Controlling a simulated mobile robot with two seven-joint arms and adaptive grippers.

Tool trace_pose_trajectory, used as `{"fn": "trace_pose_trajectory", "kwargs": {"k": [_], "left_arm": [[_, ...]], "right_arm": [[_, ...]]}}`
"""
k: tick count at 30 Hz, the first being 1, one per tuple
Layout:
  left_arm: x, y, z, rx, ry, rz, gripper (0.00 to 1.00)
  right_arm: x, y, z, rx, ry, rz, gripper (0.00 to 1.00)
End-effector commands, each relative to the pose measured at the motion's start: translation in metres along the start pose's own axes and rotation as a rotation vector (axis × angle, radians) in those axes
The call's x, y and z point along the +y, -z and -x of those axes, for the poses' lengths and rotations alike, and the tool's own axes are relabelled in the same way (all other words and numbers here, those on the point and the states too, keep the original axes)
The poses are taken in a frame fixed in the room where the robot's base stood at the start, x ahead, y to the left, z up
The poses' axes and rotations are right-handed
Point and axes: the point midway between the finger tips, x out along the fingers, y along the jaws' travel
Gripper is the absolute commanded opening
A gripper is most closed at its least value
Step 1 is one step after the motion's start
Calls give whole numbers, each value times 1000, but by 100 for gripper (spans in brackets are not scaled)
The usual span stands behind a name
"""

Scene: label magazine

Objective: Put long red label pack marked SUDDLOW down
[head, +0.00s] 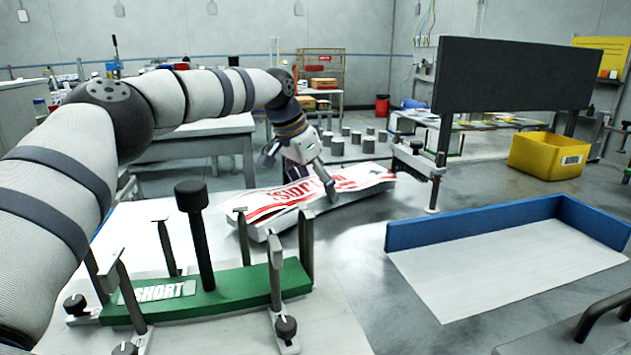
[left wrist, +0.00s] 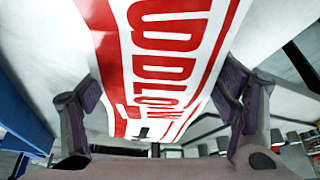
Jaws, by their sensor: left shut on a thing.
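The long red label pack (head: 352,184) is white with red bands and red lettering. It lies flat-side up across the middle of the head view, long and slightly bowed. My left gripper (head: 316,182) is shut on it from above, near its middle. In the left wrist view the pack (left wrist: 165,60) runs between the two fingers of my left gripper (left wrist: 160,100), with part of the name, "DDLOW", readable. Whether the pack's underside touches the grey bench top is unclear. My right gripper is not in view.
A green holder marked SHORT (head: 240,290) with upright posts stands at front left. A blue-walled area with a white floor (head: 500,270) is at right. A dark panel (head: 515,75) on posts and a yellow bin (head: 548,155) stand behind. Several grey cylinders (head: 337,147) stand beyond the pack.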

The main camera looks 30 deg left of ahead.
Motion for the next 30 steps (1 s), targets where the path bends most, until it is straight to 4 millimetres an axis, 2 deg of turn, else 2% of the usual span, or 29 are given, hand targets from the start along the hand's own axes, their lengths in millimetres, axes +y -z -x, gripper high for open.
{"fn": "trace_pose_trajectory", "kwargs": {"k": [10, 27, 28, 30], "left_arm": [[0, 1, 1, 5, 1, 0, 21], [0, -3, -8, 5, 1, 0, 21], [0, -3, -8, 5, 1, 0, 85], [0, -3, -8, 5, 1, 0, 100]], "right_arm": [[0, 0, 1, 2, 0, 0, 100], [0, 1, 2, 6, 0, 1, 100], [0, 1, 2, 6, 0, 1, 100], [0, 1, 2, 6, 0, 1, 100]]}}
